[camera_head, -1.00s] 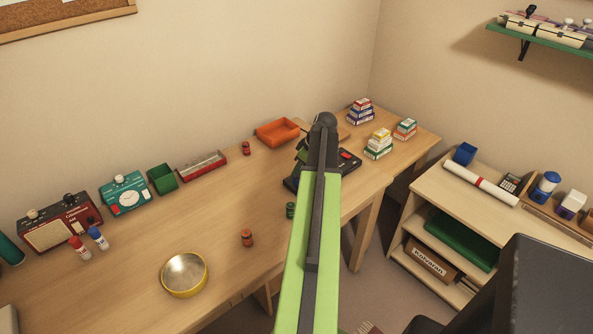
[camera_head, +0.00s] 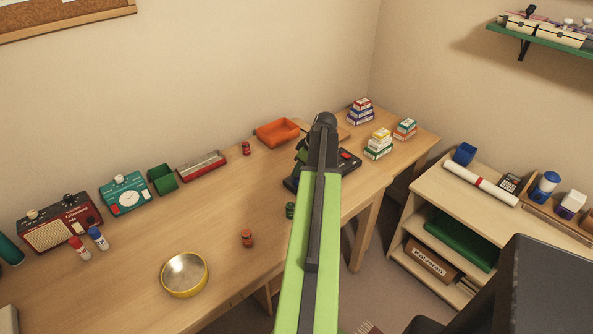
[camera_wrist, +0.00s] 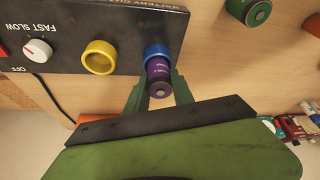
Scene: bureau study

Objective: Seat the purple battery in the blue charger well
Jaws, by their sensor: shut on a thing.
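In the wrist view the purple battery (camera_wrist: 158,76) is held between the two green fingers of my gripper (camera_wrist: 157,88). Its far end is at the ring of the blue charger well (camera_wrist: 157,51). It looks lined up with the well and seems to overlap the ring; how deep it sits I cannot tell. The well is on the dark charger (camera_wrist: 60,30), beside a yellow well (camera_wrist: 99,57) and a dial (camera_wrist: 38,50). In the head view my arm covers the gripper, the battery and most of the charger (camera_head: 347,160).
A green battery (camera_wrist: 248,10) stands near the charger, and a red battery (camera_head: 247,239) stands farther left on the desk. A yellow bowl (camera_head: 184,275) is at the front left. An orange tray (camera_head: 277,132) is behind the charger, with small box stacks (camera_head: 378,144) to its right.

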